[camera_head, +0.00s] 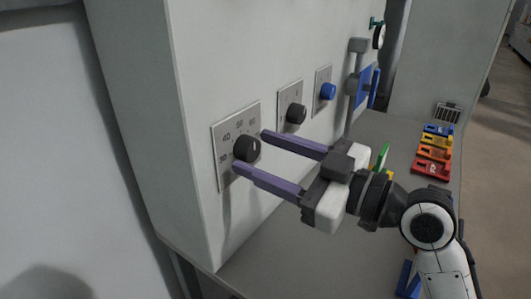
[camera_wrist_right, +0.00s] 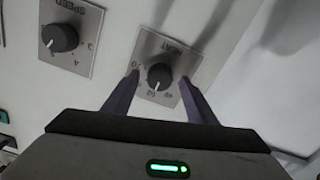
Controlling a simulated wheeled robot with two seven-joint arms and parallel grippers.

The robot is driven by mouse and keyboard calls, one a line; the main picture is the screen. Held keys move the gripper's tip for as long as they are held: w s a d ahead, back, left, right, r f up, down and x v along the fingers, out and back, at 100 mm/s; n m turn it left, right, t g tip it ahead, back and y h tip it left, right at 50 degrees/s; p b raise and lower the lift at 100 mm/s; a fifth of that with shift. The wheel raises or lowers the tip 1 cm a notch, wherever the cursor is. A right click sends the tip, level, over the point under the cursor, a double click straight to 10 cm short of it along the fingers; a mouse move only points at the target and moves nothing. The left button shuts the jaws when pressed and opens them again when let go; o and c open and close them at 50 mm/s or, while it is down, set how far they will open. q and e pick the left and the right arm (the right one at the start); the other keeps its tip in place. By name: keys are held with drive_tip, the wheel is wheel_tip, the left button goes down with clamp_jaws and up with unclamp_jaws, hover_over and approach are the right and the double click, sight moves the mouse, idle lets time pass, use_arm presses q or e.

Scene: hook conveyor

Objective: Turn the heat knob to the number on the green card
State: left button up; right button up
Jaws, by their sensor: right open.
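The heat knob (camera_head: 246,149) is a black round knob on a grey plate with printed numbers, on the white cabinet's face. In the right wrist view the heat knob (camera_wrist_right: 159,77) shows a white pointer line toward the picture's bottom. My right gripper (camera_head: 251,151) is open, its two purple fingers on either side of the knob. In the wrist view the right gripper (camera_wrist_right: 159,79) straddles the knob with gaps visible beside it. A small green piece (camera_head: 382,157) shows behind the right gripper; I cannot tell whether it is the green card, and no number is readable. My left gripper is out of view.
Along the panel are another black knob (camera_head: 296,113), labelled speed in the wrist view (camera_wrist_right: 61,38), and a blue knob (camera_head: 328,91). A blue-handled fixture (camera_head: 365,87) stands farther along. Coloured blocks (camera_head: 433,152) lie on the grey table (camera_head: 275,262) at right.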

drive_tip(key=c, duration=1.1)
drive_tip(key=shift+o, duration=0.2)
drive_tip(key=shift+r, duration=0.1)
drive_tip(key=m+p, duration=0.2)
drive_tip(key=p, duration=0.1)
drive_tip(key=shift+r+m, duration=0.1)
drive_tip(key=shift+m, duration=0.3)
drive_tip(key=shift+m+p, duration=0.7)
drive_tip(key=shift+m, duration=0.1)
drive_tip(key=shift+m+p, duration=0.85)
drive_tip(key=shift+m, duration=0.35)
drive_tip(key=shift+m+p, duration=0.55)
drive_tip(key=shift+m, duration=0.15)
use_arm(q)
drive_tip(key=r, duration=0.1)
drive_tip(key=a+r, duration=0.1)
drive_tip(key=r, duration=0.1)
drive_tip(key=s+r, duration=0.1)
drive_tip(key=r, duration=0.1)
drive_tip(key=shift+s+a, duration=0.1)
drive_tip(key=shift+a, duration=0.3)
use_arm(e)
drive_tip(key=shift+m, duration=0.3)
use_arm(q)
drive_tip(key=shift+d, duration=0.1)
use_arm(e)
drive_tip(key=o, duration=1.1)
drive_tip(key=shift+c, duration=0.2)
